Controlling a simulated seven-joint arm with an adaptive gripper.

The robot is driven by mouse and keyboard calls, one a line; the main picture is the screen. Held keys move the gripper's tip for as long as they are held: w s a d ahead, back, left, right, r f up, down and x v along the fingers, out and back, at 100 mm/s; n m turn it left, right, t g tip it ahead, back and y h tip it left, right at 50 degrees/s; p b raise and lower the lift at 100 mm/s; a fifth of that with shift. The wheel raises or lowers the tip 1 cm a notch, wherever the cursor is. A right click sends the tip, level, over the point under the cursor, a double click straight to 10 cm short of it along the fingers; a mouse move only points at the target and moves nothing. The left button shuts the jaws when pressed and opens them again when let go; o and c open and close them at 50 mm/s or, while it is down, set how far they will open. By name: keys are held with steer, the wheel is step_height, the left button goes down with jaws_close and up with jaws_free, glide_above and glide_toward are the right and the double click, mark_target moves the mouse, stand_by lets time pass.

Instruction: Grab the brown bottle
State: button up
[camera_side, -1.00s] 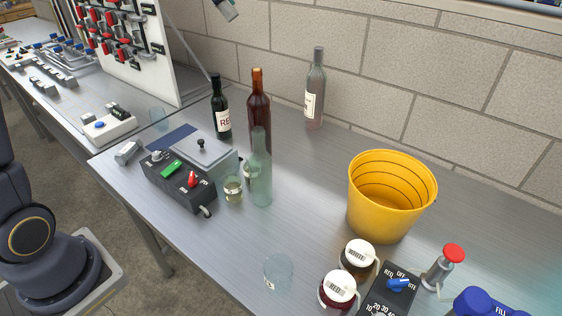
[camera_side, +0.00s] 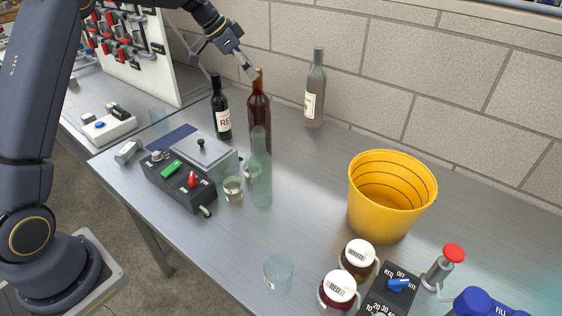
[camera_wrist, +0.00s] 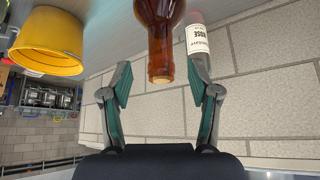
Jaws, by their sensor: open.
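The brown bottle (camera_side: 259,110) stands upright on the metal bench in the side view, behind a pale green bottle (camera_side: 261,172) that hides part of its lower body. My gripper (camera_side: 251,73) is at the height of its mouth, close to the top of the neck. In the wrist view the brown bottle (camera_wrist: 160,40) shows with its neck and mouth between the two spread fingers of my gripper (camera_wrist: 163,88). The fingers are open, and I see no contact with the bottle. The bottle's base is out of the wrist view.
A dark bottle (camera_side: 221,112) stands just left of the brown one. A clear labelled bottle (camera_side: 315,95) stands behind to the right, near the wall. A black control box (camera_side: 180,187) and small glasses (camera_side: 232,188) are at the front left. A yellow bucket (camera_side: 365,210) stands right.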

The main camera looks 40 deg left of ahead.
mark_target(258, 80)
steer(key=x, duration=0.5)
steer(key=shift+s+a+f, duration=0.1)
steer(key=shift+a+f, duration=0.05)
steer(key=shift+f, duration=0.1)
steer(key=shift+c, duration=0.3)
jaws_close()
steer(key=shift+r, duration=0.25)
